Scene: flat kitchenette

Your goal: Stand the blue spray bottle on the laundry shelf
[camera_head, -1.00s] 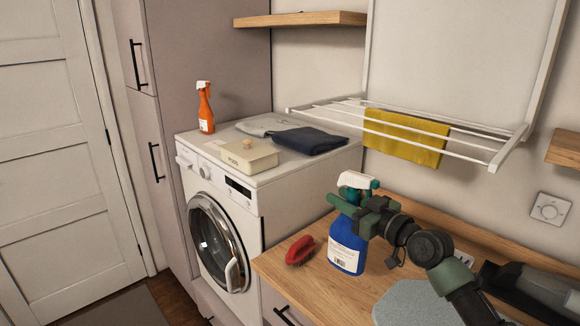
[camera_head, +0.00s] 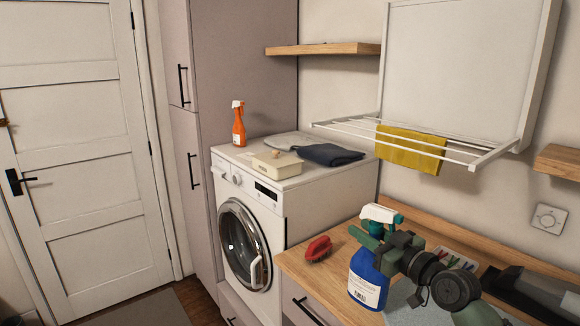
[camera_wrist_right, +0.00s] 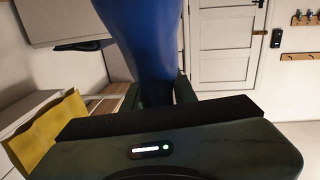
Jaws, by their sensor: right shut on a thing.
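The blue spray bottle (camera_head: 368,281) has a white and teal spray head and a white label. It is upright, over the wooden counter in the head view. My right gripper (camera_head: 374,238) is shut on it just below the spray head. In the right wrist view the blue bottle (camera_wrist_right: 148,40) fills the upper middle, between the fingers. I cannot tell whether its base touches the counter. A wooden shelf (camera_head: 322,49) hangs on the wall above the washing machine and looks mostly bare. My left gripper is not in view.
An orange spray bottle (camera_head: 239,125), a cream box (camera_head: 276,163) and folded dark cloth (camera_head: 328,154) sit on the washing machine (camera_head: 294,200). A drying rack (camera_head: 440,150) with a yellow cloth (camera_head: 410,150) juts from the wall. A red brush (camera_head: 318,248) lies on the counter (camera_head: 300,268).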

